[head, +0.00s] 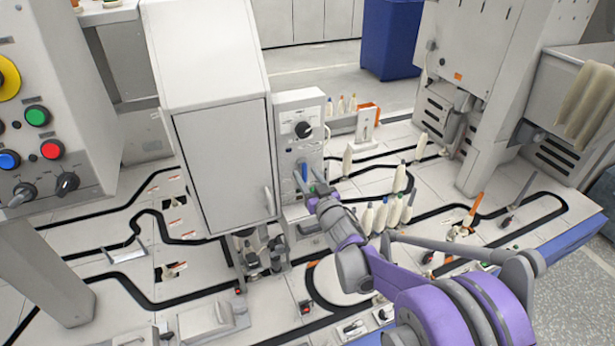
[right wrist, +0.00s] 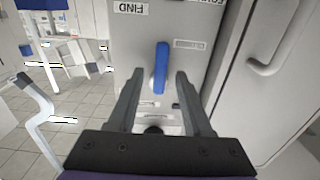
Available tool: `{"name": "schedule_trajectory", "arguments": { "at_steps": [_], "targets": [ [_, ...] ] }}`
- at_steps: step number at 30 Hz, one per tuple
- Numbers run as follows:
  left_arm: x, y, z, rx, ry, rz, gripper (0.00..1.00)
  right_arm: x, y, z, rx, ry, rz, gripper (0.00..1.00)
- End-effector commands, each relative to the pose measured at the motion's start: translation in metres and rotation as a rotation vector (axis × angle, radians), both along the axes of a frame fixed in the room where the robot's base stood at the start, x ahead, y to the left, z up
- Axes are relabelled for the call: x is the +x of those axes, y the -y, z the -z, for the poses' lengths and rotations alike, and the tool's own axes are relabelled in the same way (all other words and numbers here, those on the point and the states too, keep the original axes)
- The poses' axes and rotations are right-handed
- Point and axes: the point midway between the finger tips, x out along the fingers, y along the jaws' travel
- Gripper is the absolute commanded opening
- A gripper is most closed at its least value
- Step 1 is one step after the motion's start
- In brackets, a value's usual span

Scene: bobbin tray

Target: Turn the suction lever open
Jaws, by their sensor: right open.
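The suction lever is a small blue handle (head: 304,172) on the front of a narrow grey panel (head: 298,103). In the right wrist view the blue lever (right wrist: 160,68) stands lengthwise up the picture, between and slightly beyond my fingertips. My right gripper (head: 309,184) is open in front of the panel, just below the lever in the head view. In the right wrist view its two fingers (right wrist: 158,82) stand apart on either side of the lever, with a visible gap to each side. I cannot tell how deep the lever sits between them. My left gripper is not in view.
A grey cabinet (head: 222,160) with a door handle stands directly left of the panel. A black knob (head: 303,129) sits above the lever. Several pale bobbins (head: 382,214) stand right of my gripper. Black curved tracks cross the white table.

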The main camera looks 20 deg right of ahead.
Motion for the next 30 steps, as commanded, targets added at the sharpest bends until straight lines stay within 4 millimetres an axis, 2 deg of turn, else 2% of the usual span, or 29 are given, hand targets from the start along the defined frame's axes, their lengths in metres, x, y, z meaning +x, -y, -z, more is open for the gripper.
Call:
{"name": "schedule_trajectory", "arguments": {
  "at_steps": [4,12,23,30],
  "targets": [
    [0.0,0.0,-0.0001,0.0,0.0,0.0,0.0,-0.0002,0.0,0.0,0.0,0.0,0.0,0.48],
    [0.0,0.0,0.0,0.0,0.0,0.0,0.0,-0.0003,0.0001,0.0,0.0,0.0,0.0,0.0],
    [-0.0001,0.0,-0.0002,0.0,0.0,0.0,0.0,-0.0004,0.0002,0.0,-0.007,0.0,0.0,0.0],
    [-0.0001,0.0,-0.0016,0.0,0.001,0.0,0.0,-0.0006,0.0016,-0.0002,-0.084,-0.005,0.0,0.0]
  ]
}}
